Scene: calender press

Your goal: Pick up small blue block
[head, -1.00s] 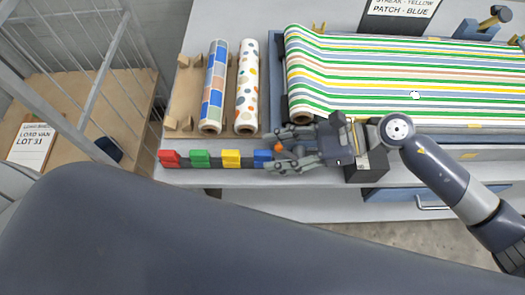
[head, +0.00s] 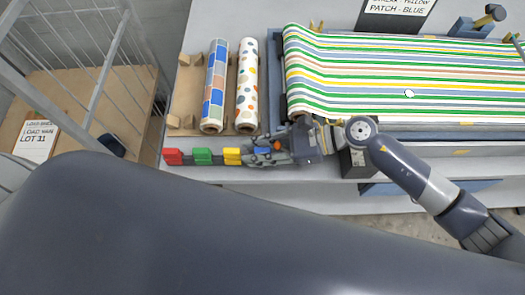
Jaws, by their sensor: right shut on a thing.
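The small blue block (head: 262,149) is at the right end of a row of coloured blocks along the table's front edge. My right gripper (head: 262,152) comes in from the right and is shut on the blue block, with its fingers covering part of it. I cannot tell whether the block is clear of the dark strip under the row. My left gripper is not in view.
Red (head: 173,156), green (head: 202,156) and yellow (head: 232,156) blocks stand left of the gripper. Two patterned rolls (head: 215,85) lie in a wooden rack behind. A striped sheet (head: 400,75) covers the press bed. A dark box (head: 355,162) stands near my right wrist.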

